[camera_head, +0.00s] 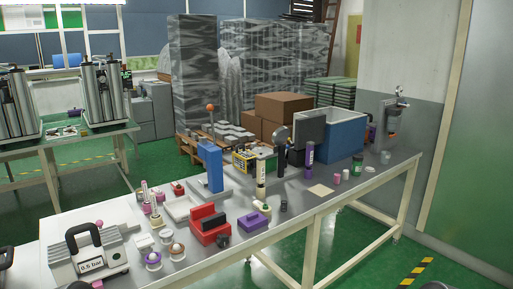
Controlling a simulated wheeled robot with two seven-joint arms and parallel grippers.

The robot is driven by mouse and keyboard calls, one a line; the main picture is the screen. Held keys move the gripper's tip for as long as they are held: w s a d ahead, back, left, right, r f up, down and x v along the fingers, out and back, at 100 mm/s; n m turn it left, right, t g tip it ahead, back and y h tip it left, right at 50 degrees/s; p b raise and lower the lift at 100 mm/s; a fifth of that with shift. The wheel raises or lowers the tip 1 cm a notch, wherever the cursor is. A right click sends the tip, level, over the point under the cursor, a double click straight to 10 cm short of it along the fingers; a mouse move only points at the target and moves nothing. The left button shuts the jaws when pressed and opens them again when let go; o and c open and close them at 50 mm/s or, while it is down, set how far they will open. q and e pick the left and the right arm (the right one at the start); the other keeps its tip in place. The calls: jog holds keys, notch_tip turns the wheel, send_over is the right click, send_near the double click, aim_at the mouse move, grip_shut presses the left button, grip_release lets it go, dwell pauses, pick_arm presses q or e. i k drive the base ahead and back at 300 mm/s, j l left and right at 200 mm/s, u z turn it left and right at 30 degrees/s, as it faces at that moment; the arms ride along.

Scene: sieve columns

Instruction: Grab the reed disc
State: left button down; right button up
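I cannot tell for certain which thing is the reed disc; the small parts on the long grey table (345,200) are too small to make out. Small round pieces stand near its front left, among them a white one with a purple rim (153,260) and a white one with a brownish top (177,251). A flat tan piece (320,190) lies near the front edge towards the right. No gripper fingers can be made out. Small dark shapes at the bottom edge are cut off, and I cannot tell what they are.
A case marked 0.5 bar (92,262) stands at the table's left end. A red block (209,227), a purple block (253,221), a blue upright (211,167) and a blue bin (334,132) crowd the table.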

aim_at(166, 233)
jog(key=i+j, duration=0.1)
jog(key=j, duration=1.35)
jog(key=z, duration=0.75)
jog(key=i+j, duration=0.05)
